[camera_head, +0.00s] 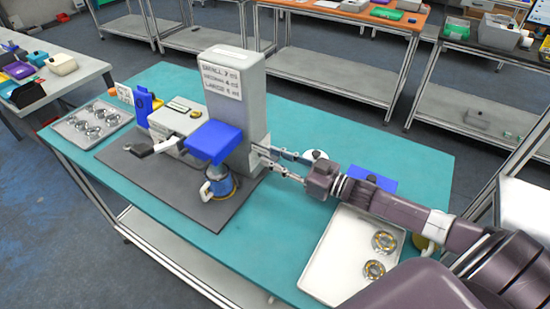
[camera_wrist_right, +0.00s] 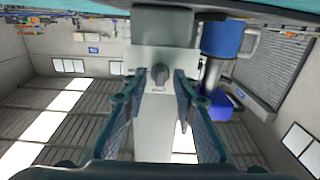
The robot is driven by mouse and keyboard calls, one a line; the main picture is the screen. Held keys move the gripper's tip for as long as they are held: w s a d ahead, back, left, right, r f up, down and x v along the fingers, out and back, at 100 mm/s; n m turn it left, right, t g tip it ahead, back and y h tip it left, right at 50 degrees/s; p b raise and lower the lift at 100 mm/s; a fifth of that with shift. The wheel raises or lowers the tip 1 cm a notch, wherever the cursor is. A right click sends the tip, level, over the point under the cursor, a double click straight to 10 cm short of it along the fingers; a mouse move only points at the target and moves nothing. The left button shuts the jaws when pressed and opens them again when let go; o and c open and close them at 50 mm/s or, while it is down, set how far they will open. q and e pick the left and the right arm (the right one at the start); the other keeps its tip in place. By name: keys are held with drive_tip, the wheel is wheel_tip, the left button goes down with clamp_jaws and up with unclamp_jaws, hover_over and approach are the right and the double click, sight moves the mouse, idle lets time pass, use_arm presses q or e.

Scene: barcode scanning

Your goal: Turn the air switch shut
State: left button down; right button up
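A grey tower machine (camera_head: 235,100) with a printed label stands on a dark mat. The air switch seems to be the small grey knob (camera_wrist_right: 160,73) on the machine's side in the right wrist view; the gripper hides it in the head view. The knob's handle looks lengthwise in that picture. My right gripper (camera_head: 262,155) reaches the machine's lower right side. Its fingers (camera_wrist_right: 157,85) are open, one on each side of the knob, with visible gaps; I cannot tell contact. My left gripper is not in view.
A white tray (camera_head: 325,262) with metal rings lies below my right arm. A blue object (camera_head: 372,179) and a ring tray (camera_head: 76,138) are also on the teal table (camera_head: 180,78).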

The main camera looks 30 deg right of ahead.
wheel_tip(320, 180, up, 10)
idle(0.6)
